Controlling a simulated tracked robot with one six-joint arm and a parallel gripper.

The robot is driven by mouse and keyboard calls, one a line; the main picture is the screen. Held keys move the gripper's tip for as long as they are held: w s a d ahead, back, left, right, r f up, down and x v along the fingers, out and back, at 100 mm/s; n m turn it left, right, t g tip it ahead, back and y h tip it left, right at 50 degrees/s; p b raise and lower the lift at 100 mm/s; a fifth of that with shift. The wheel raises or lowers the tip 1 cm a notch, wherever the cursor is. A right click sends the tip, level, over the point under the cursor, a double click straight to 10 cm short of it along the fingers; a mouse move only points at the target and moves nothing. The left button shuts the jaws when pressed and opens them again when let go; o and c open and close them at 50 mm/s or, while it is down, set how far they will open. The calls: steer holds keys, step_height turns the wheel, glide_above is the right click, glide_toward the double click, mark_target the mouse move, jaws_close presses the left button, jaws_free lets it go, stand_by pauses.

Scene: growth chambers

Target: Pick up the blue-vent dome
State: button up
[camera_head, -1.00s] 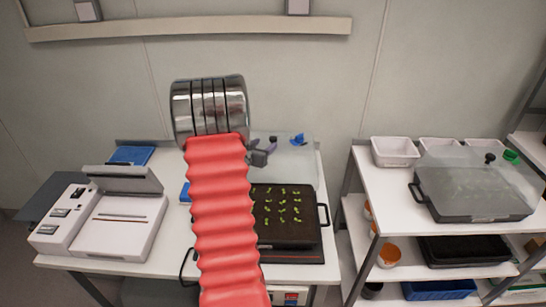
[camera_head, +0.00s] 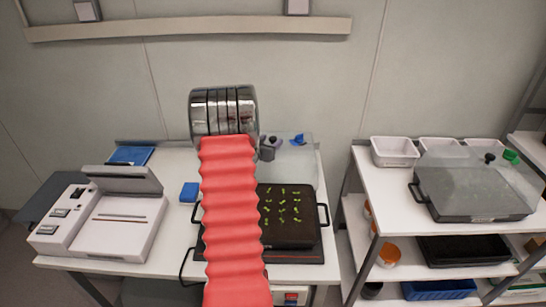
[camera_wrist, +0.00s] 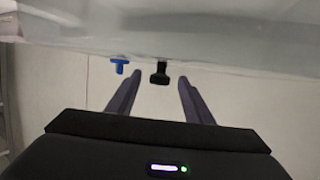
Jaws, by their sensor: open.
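The blue-vent dome (camera_head: 299,168) is a clear, hard-to-see cover at the back right of the left bench, behind the seedling tray. Its blue vent (camera_head: 298,140) stands out. In the wrist view its clear wall (camera_wrist: 220,50) fills the top, with the blue vent (camera_wrist: 120,67) left of a black knob (camera_wrist: 159,74). My gripper (camera_wrist: 160,77) is open and empty. Its fingertips point at the knob, one to each side in the picture; I cannot tell how far off it is. In the head view my red arm partly hides the gripper.
A black tray of seedlings (camera_head: 290,232) sits on a dark mat at the front of the bench. A white device (camera_head: 115,228) and a blue block (camera_head: 189,192) are left. A second dome with green vent (camera_head: 511,156) stands on the right rack.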

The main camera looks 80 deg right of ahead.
stand_by(0.5)
jaws_close()
stand_by(0.4)
